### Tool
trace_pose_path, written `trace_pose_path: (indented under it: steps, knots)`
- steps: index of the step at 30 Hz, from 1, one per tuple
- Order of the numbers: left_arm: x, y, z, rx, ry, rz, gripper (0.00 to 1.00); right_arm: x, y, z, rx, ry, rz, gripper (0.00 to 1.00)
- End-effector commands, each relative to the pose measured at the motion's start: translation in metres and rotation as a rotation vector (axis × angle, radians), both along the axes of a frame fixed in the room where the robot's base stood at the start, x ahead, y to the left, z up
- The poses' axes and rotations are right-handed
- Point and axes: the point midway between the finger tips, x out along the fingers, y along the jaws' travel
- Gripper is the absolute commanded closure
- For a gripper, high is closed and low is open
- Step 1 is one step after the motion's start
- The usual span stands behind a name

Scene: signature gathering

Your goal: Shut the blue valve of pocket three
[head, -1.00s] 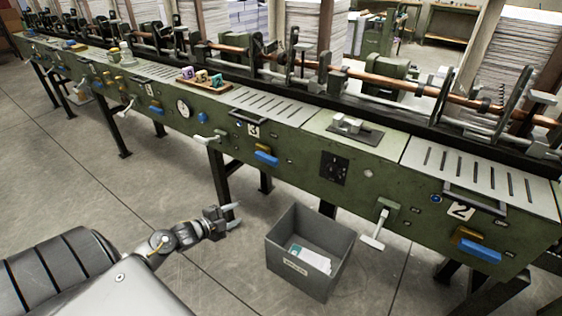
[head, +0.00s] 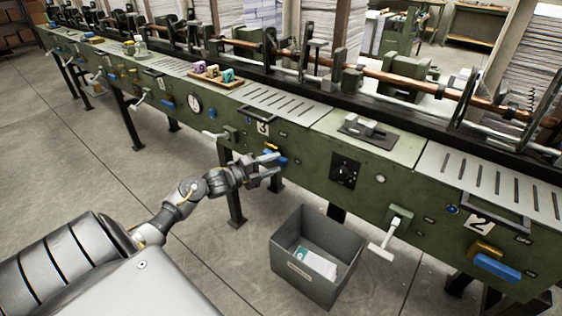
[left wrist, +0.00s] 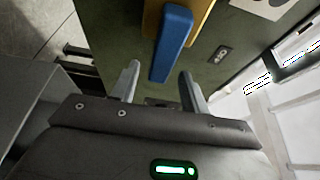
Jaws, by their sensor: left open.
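The blue valve handle of pocket three (head: 281,161) is on the green machine front, below and right of the number 3 plate (head: 263,128). My left gripper (head: 272,168) is in front of it and hides part of it. In the left wrist view the blue handle (left wrist: 172,42) is long and sits on a brass body (left wrist: 152,18). Its near end lies between the lines of my two open fingers (left wrist: 160,80), beyond or near their tips. I cannot tell whether they touch it. My right gripper is not in view.
A grey bin (head: 318,262) with papers stands on the floor below. A white lever (head: 381,250) sticks out to its right. Another blue valve handle (head: 497,267) is by the number 2 plate (head: 479,225). A white-handled lever (head: 215,136) is left of pocket three.

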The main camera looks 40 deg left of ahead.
Motion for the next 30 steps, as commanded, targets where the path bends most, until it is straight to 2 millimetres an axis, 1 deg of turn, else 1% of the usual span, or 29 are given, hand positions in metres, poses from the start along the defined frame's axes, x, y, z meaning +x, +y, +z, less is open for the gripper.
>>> trace_pose_path:
  steps: [1,3,6,10,17,20,28,30]
  knots:
    - [0.008,-0.003,0.001,-0.003,-0.001,0.0,0.55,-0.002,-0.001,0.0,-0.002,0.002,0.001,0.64]
    - [0.016,-0.006,0.001,-0.003,-0.001,0.0,0.55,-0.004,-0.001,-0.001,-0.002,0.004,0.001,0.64]
    - [0.024,-0.01,0.0,-0.001,0.0,-0.002,0.55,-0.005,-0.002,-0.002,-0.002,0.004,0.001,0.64]
    - [0.029,-0.012,0.0,-0.001,0.0,-0.002,0.55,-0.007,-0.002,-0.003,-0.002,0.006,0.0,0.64]
    - [0.029,-0.013,0.0,-0.001,0.001,-0.002,0.55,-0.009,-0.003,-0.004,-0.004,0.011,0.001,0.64]
    - [0.029,-0.013,0.0,-0.001,0.001,-0.002,0.65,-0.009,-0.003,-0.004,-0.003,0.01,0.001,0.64]
    - [0.029,-0.012,-0.001,-0.001,0.001,-0.002,1.0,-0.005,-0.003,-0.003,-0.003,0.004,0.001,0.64]
    - [0.029,-0.012,-0.001,-0.001,0.001,-0.002,1.0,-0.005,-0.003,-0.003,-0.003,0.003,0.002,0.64]
